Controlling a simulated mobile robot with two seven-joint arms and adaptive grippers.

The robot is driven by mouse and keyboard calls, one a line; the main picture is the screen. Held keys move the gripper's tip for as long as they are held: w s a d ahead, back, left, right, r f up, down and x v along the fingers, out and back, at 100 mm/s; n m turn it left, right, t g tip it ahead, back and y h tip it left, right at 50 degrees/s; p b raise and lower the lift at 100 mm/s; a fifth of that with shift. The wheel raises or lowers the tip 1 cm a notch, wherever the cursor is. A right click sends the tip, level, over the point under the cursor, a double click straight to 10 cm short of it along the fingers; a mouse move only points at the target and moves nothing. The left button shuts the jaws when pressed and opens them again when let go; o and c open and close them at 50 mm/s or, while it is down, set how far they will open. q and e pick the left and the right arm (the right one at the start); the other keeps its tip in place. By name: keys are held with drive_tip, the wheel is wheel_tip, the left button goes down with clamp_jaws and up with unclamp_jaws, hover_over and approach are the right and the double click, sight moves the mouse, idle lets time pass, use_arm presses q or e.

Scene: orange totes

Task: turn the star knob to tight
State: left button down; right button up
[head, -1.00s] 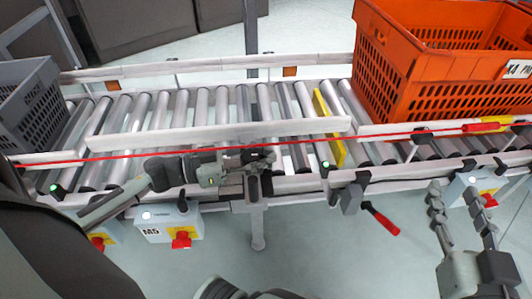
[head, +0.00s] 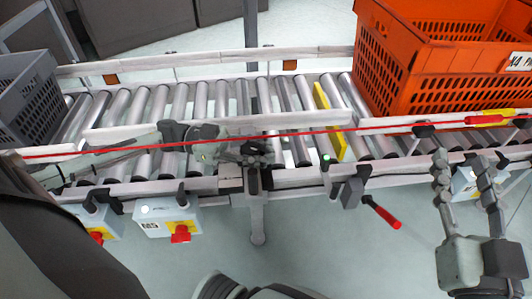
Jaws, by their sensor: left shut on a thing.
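My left gripper (head: 256,151) reaches in from the left over the near edge of the roller conveyor (head: 205,183). Its fingers are shut on a small dark piece at the near side rail, which I take to be the star knob. The fingers mostly hide it, so its shape and angle cannot be made out. A dark bracket shows just below the fingers. My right gripper (head: 464,166) is open and empty at the right, in front of the conveyor, with its two fingers apart and pointing up.
An orange tote (head: 400,85) stands on the rollers at right, a grey tote (head: 30,105) at far left. A red cord (head: 370,129) crosses above the conveyor. A red-handled lever (head: 384,215) and a control box (head: 160,217) with a red button hang at the near side.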

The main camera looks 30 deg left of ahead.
idle(0.3)
use_arm(q)
drive_tip(key=c, duration=1)
unclamp_jaws()
drive_tip(key=shift+r, duration=0.1)
wheel_tip(320, 180, up, 10)
drive_tip(key=shift+f, duration=0.1)
